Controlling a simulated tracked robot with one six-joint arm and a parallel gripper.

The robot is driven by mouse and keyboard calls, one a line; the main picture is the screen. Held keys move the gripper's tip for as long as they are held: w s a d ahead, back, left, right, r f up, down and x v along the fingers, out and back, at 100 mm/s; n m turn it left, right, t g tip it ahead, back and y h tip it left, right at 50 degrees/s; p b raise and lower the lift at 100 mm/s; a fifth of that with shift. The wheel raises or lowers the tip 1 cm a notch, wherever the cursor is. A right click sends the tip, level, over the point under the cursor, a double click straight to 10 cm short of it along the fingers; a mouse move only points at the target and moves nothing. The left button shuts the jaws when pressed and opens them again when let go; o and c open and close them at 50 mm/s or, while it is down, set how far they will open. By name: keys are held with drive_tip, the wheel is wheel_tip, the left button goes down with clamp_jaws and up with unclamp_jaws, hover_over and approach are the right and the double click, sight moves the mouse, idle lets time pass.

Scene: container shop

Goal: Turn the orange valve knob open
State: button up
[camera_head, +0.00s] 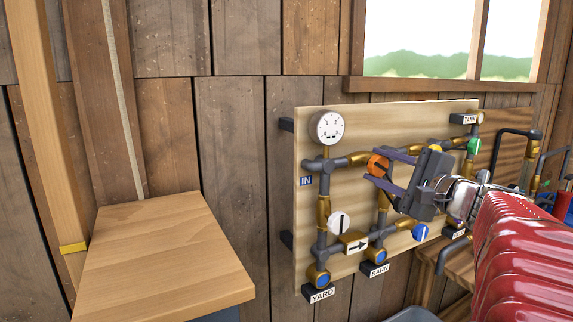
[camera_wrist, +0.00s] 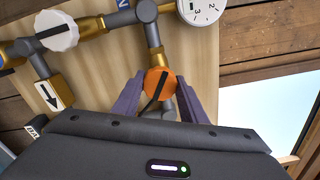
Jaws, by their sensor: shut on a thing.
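The orange valve knob (camera_head: 377,164) is on the pipe to the right of the gauge on the wooden panel. It is a round disc with a dark bar across its face. It also shows in the wrist view (camera_wrist: 159,86), with the bar tilted. My gripper (camera_head: 372,164) reaches it from the right. In the wrist view my two purple fingers (camera_wrist: 156,98) lie on either side of the knob, shut on it. The knob's lower part is partly hidden there by my gripper body.
The panel (camera_head: 310,240) holds a pressure gauge (camera_head: 327,128), a white knob (camera_head: 339,222), blue knobs (camera_head: 420,232) and a green knob (camera_head: 474,145). Labels read IN, TANK, YARD and BARN. A wooden tabletop (camera_head: 160,255) stands at left. Red ribbed objects (camera_head: 515,250) are at right.

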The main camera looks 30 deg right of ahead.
drive_tip(key=n, duration=0.6)
drive_tip(key=shift+a+f, duration=0.15)
drive_tip(key=shift+f, duration=0.1)
idle(0.4)
drive_tip(key=o, duration=1.1)
drive_tip(key=shift+r, duration=0.1)
drive_tip(key=shift+c, duration=0.2)
drive_tip(key=shift+s+r, duration=0.1)
drive_tip(key=shift+s, duration=0.4)
drive_tip(key=s, duration=1.2)
drive_tip(key=shift+s+d, duration=0.25)
drive_tip(key=shift+s, duration=0.15)
